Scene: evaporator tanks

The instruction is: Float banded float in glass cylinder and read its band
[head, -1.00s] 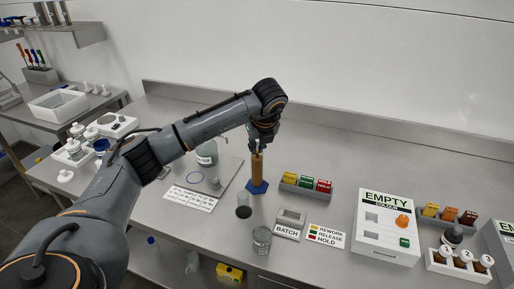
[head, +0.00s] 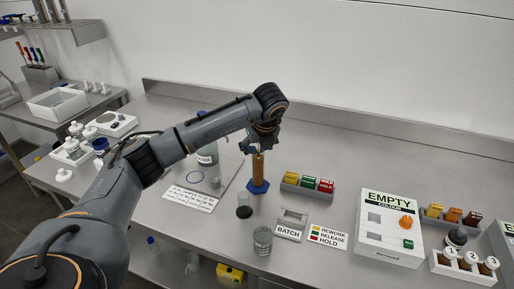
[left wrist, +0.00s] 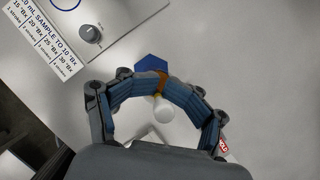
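The glass cylinder (head: 258,170) holds orange-brown liquid and stands upright on a blue six-sided foot (head: 258,187). In the left wrist view its blue foot (left wrist: 152,63) shows beyond the fingers. My left gripper (head: 259,147) is at the cylinder's top. In the left wrist view my left gripper's fingers (left wrist: 160,80) arch inward, with their tips close together near the orange. A white rounded part, seemingly the float (left wrist: 162,108), with a yellow patch beside it, shows inside the arch. I cannot tell whether the fingers touch it. Its band is not readable. My right gripper is out of view.
A beaker (head: 262,240) and a small dark-topped vessel (head: 243,212) stand in front of the cylinder. To the right are a coloured tag rack (head: 307,193), the batch holder (head: 291,225) and the EMPTY box (head: 386,235). A green-tinted jar (head: 208,154) stands behind left.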

